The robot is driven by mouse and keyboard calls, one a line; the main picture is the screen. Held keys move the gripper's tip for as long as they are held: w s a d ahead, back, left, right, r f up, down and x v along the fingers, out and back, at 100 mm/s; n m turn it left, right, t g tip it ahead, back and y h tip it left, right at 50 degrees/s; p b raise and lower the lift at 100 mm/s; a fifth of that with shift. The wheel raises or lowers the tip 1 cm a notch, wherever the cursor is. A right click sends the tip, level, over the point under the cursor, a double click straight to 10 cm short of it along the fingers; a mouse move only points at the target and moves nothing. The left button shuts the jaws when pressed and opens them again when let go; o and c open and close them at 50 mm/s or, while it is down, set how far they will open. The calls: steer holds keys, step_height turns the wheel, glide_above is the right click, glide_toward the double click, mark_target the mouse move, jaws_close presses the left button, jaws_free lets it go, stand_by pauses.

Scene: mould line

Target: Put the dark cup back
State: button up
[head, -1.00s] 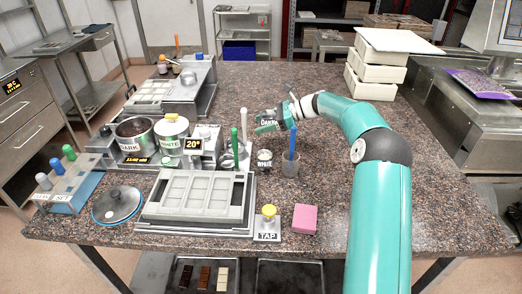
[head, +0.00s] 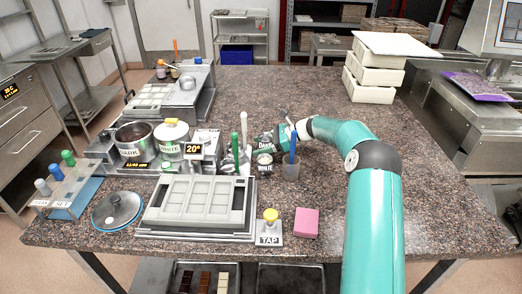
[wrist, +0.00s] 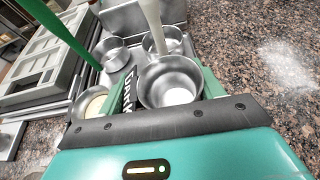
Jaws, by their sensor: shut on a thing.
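My gripper (head: 277,138) is shut on the dark cup (head: 264,142), a small metal cup with a DARK label. In the wrist view the dark cup (wrist: 170,84) is upright between the green fingers and looks empty inside. In the head view the stand (head: 228,168) is just left of the cup. The white cup (head: 265,163) stands just in front of the held cup, and its pale contents (wrist: 95,104) show in the wrist view.
A grey beaker with a blue stick (head: 290,170) stands close to the right of the white cup. A mould (head: 200,200), a TAP block (head: 269,232) and a pink block (head: 305,223) are nearer. DARK and WHITE pots stand left.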

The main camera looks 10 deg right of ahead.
steer(key=shift+f, duration=1.1)
steer(key=o, duration=0.8)
steer(key=v, duration=1.2)
